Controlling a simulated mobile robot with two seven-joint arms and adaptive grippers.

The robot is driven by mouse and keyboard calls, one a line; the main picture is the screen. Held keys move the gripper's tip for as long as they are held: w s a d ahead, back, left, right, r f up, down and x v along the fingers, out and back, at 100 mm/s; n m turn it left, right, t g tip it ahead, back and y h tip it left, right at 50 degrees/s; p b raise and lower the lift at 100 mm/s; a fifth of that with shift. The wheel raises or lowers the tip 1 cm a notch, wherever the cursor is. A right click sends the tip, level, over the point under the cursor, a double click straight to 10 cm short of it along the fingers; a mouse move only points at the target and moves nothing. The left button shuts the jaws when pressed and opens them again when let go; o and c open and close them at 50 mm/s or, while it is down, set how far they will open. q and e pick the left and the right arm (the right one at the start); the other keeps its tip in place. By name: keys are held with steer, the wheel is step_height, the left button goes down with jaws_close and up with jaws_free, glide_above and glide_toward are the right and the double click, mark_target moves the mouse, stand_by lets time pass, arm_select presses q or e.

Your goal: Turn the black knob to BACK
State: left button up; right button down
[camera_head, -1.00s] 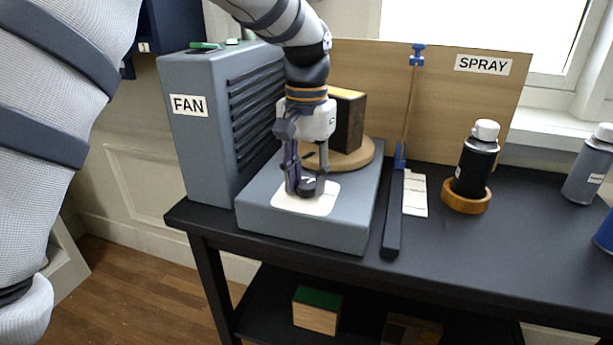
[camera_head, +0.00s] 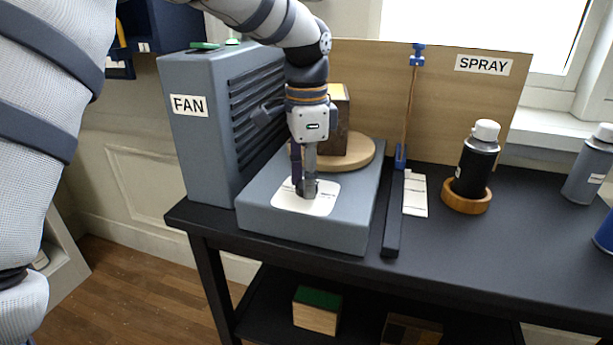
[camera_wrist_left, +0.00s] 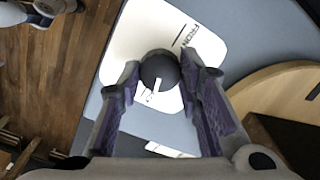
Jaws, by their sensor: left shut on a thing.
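The black knob (camera_wrist_left: 159,68) sits on a white dial plate (camera_wrist_left: 125,42) on top of a low grey-blue box (camera_head: 345,233). My left gripper (camera_head: 306,192) points down over the plate and is shut on the knob, with one finger on each side in the left wrist view (camera_wrist_left: 166,78). The knob's white mark points down in that view, away from the printed word FRONT (camera_wrist_left: 189,36). Another small marking lies near the mark's end, too covered to read. In the head view the fingers mostly hide the knob. My right gripper is not in view.
A grey FAN unit (camera_head: 195,150) stands left of the box. A round wooden turntable (camera_head: 362,152) bearing a dark block (camera_head: 335,140) is behind. A wooden SPRAY panel (camera_head: 450,110), a dark bar (camera_head: 393,225) and a black spray can (camera_head: 475,165) are to the right.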

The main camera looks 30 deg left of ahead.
arm_select(q)
steer(key=shift+m, duration=1.4)
steer(key=o, duration=1.1)
steer(key=shift+o, duration=0.2)
step_height(320, 180, up, 12)
